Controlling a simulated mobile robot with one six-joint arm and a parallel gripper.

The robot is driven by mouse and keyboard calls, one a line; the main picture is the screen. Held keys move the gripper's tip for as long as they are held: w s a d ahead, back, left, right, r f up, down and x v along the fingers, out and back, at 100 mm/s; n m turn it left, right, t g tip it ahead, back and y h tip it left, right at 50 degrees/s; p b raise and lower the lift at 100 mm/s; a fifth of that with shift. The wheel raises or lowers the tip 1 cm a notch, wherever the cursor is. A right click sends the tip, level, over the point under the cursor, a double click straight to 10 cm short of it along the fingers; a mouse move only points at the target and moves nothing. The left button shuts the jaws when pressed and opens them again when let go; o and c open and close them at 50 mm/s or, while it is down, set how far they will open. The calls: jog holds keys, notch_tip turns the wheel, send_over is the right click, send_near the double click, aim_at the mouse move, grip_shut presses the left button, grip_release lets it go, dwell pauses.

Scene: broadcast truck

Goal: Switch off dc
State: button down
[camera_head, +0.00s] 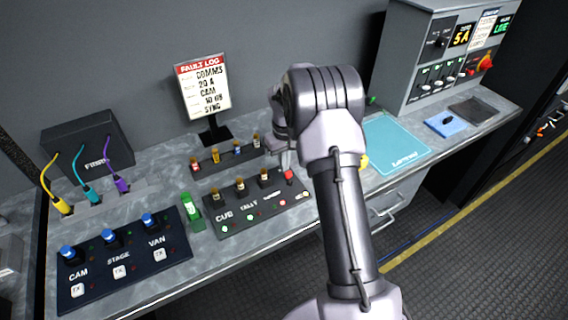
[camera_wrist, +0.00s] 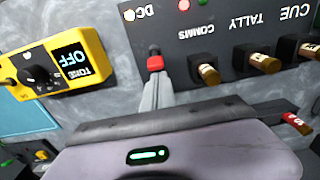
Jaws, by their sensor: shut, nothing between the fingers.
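The dark panel (camera_head: 232,223) on the bench carries CUE, TALLY, COMMS and DC labels. Brass-tipped plugs stand at CUE, TALLY and COMMS (camera_wrist: 208,74). The rest of the DC position is hidden.
A rack of coloured plugs (camera_head: 226,157) stands behind the panel and a green device (camera_head: 192,210) at its left. A yellow tone box (camera_wrist: 52,70) reading OFF is close on the other side. The fault log sign (camera_head: 205,88) stands at the back.

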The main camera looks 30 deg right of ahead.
jog(key=shift+s+t+b, duration=0.4)
jog(key=shift+t+b, duration=0.3)
jog(key=shift+b, duration=0.65)
jog(key=shift+s+r+t+b, duration=0.1)
jog(key=shift+s+t+b, duration=0.45)
jog(key=shift+b, duration=0.5)
jog(key=shift+s+d+r, duration=0.1)
jog(key=shift+s+r, duration=0.2)
jog(key=shift+s, duration=0.1)
jog(key=shift+w+f, duration=0.1)
jog(key=shift+w, duration=0.05)
jog(key=shift+w+f, duration=0.35)
jog(key=shift+w, duration=0.3)
